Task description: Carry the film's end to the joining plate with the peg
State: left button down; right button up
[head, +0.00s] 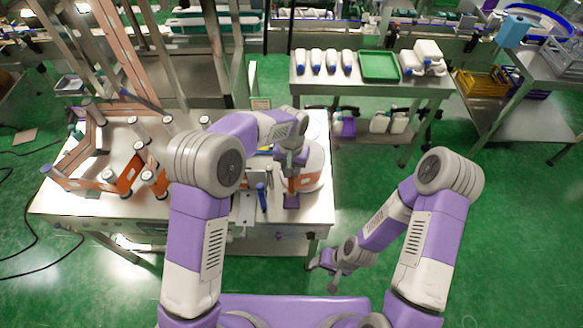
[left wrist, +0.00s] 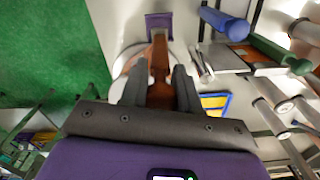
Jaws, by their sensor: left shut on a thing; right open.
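My left gripper (head: 291,168) is over the right end of the steel table, shut on a narrow orange-brown strip (left wrist: 159,58), which looks like the film's end. The strip ends at a purple block (head: 291,201), also in the left wrist view (left wrist: 158,22). A white and orange roll (head: 315,165) is just behind the gripper. An upright blue peg (head: 262,198) stands left of the purple block; it shows in the left wrist view (left wrist: 225,24). A grey plate (head: 245,208), perhaps the joining plate, lies beside the peg. My right gripper (head: 322,277) is open and empty, low over the floor.
A green cylinder (left wrist: 280,52) and several grey rollers are near the plate. A second table (head: 330,88) with white bottles and a green tray (head: 380,66) stands behind. Green floor lies open on the right.

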pick_arm(q)
jog(key=shift+f+b, duration=0.85)
jog(key=shift+f, duration=0.35)
jog(key=shift+r, duration=0.1)
jog(key=a, duration=1.6)
jog(key=shift+w, duration=0.1)
